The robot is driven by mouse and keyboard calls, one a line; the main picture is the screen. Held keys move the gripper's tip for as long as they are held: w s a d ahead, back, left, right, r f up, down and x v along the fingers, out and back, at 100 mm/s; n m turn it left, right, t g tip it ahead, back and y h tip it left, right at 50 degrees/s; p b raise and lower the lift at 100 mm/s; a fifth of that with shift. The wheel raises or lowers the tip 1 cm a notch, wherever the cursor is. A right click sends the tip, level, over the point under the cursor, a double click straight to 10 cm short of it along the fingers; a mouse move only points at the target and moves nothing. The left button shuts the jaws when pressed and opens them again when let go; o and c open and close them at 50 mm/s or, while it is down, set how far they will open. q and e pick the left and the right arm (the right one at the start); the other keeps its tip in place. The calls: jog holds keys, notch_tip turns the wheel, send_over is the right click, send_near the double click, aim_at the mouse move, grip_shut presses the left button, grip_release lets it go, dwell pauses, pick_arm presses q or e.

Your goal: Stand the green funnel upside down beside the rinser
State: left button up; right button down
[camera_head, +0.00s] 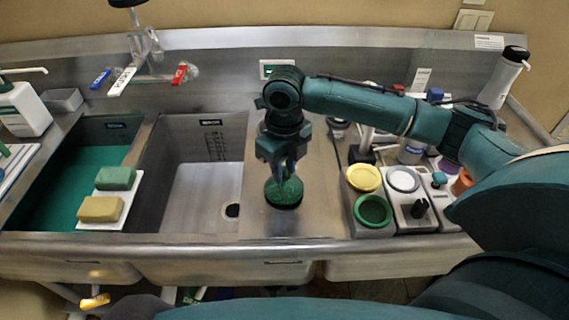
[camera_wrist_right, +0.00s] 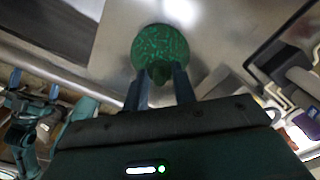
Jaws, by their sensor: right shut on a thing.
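My right gripper (camera_head: 287,172) points down over the steel drainboard right of the middle sink. It is shut on a dark green round piece, which I take to be the green funnel (camera_head: 284,194), its wide end down. In the right wrist view the funnel (camera_wrist_right: 160,42) shows a mottled disc, with a narrow stub between the fingers (camera_wrist_right: 160,85). I cannot tell whether its rim touches the steel. I cannot say for sure which item is the rinser; a dark base with a pale post (camera_head: 362,153) stands to the right. My left gripper is not in view.
The middle sink (camera_head: 195,185) lies to the left. Two sponges (camera_head: 115,178) sit farther left. Bare steel (camera_head: 315,205) surrounds the funnel.

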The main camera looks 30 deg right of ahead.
jog(key=shift+f, duration=0.5)
dwell(0.3)
grip_release()
dwell(0.9)
dwell(0.3)
jog(key=shift+r, duration=0.15)
jog(key=shift+r+p, duration=0.4)
jog(key=shift+r, duration=0.5)
jog(key=shift+r, duration=0.95)
jog(key=shift+r, duration=0.1)
